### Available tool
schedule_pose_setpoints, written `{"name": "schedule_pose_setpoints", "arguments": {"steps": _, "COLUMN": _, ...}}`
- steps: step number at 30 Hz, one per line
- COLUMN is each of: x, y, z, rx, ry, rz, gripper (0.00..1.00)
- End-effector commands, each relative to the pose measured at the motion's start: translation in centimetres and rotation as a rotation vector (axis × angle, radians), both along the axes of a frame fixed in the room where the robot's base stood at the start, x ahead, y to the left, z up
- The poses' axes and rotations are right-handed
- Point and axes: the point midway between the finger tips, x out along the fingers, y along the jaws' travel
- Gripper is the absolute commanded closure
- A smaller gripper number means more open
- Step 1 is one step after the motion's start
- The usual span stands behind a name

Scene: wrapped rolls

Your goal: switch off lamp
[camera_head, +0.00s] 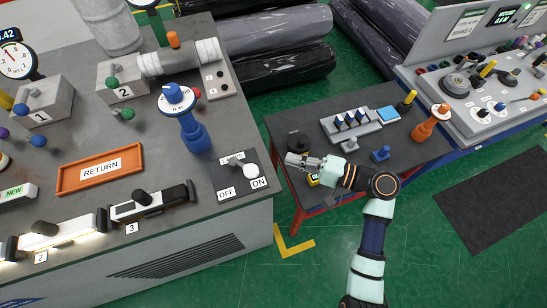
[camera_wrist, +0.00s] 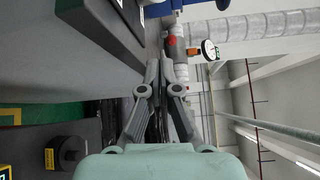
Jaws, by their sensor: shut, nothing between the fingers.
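The switch panel (camera_head: 228,174) is a dark plate with OFF and ON labels on the front right corner of the grey bench. Its lever has a white knob (camera_head: 251,171), which sits nearer the ON label. A lamp strip (camera_head: 62,236) by label 2 glows at the bench's front edge; another lamp unit (camera_head: 150,203) by label 3 stands to its right. My gripper (camera_head: 289,160) is shut and empty, to the right of the switch panel and apart from it, by the small dark table. Its closed fingers show in the wrist view (camera_wrist: 167,60).
A blue stand (camera_head: 194,132) rises behind the switch panel. An orange RETURN tray (camera_head: 70,180) lies on the bench. The dark table (camera_head: 296,116) holds a black round part (camera_head: 298,141), a grey rack (camera_head: 350,128) and an orange stand (camera_head: 428,124). A floor gap separates bench and table.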

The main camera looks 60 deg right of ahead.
Motion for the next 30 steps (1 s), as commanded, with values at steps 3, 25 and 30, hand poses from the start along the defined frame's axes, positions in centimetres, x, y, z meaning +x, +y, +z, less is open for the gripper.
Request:
{"name": "schedule_pose_setpoints", "arguments": {"steps": 3, "x": 1.9, "y": 0.6, "z": 0.1, "rx": -0.001, "ry": 0.001, "rz": 0.005, "gripper": 1.00}}
{"name": "schedule_pose_setpoints", "arguments": {"steps": 25, "x": 6.9, "y": 5.4, "z": 0.2, "rx": -0.001, "ry": 0.002, "rz": 0.001, "gripper": 1.00}}
{"name": "schedule_pose_setpoints", "arguments": {"steps": 30, "x": 6.9, "y": 5.5, "z": 0.1, "rx": -0.002, "ry": 0.001, "rz": 0.001, "gripper": 1.00}}
